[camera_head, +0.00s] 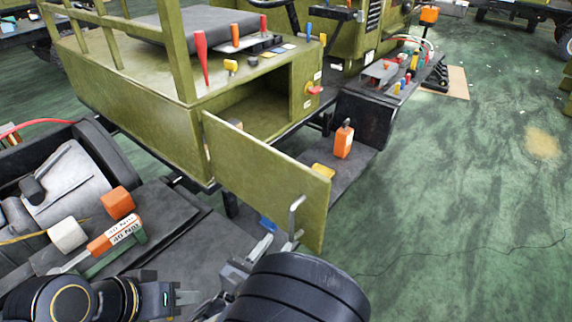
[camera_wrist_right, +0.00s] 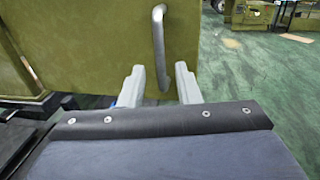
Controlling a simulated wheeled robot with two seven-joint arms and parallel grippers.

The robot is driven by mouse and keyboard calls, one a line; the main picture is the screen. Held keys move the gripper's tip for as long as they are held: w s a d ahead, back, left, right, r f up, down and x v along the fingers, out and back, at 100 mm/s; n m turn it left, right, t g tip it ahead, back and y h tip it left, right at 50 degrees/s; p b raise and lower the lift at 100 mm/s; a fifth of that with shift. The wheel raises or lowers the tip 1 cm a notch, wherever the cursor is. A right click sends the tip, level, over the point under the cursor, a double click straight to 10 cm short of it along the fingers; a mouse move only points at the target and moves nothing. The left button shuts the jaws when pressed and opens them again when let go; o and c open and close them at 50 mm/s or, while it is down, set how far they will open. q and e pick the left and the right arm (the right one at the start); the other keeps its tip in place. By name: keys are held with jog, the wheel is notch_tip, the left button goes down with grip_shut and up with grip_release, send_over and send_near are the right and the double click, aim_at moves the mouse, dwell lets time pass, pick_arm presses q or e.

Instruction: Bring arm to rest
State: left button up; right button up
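The olive-green door (camera_head: 262,180) of a box on the vehicle stands swung open, showing the dark compartment (camera_head: 255,115) behind it. Its metal handle (camera_head: 294,222) is near the free edge. My right gripper (camera_head: 258,248) is close to the handle in the head view. In the right wrist view its two pale fingers (camera_wrist_right: 160,82) are apart, and the handle (camera_wrist_right: 158,45) shows between and above their tips. I cannot tell whether they touch it. My left gripper (camera_head: 190,297) is low at the left; its finger opening is unclear.
A dark bench (camera_head: 180,235) at lower left carries an orange block (camera_head: 118,202), a white cylinder (camera_head: 67,234) and an orange-handled tool (camera_head: 112,236). An orange bottle (camera_head: 343,141) stands behind the door.

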jog(key=shift+d, duration=0.1)
jog(key=s+d+r+m+g+p, duration=0.1)
jog(key=d+m+g, duration=0.6)
jog(key=d, duration=0.4)
jog(key=s+d+r+m+g+p, duration=0.1)
jog(key=s+d+m+g, duration=0.1)
jog(key=d+m+g, duration=0.7)
jog(key=s+d+r+m+t+y+p, duration=0.1)
jog(key=s+d+r+m+t+y, duration=0.1)
jog(key=s+m+y, duration=0.3)
jog(key=s+d+r+m+t+y+p, duration=0.2)
jog(key=s+d+r+m+t+y, duration=0.1)
jog(key=m, duration=0.9)
jog(key=s+d+r+y, duration=0.1)
jog(key=s+y, duration=0.1)
jog(key=y, duration=0.1)
jog(key=shift+d+r, duration=0.15)
jog(key=shift+d, duration=0.1)
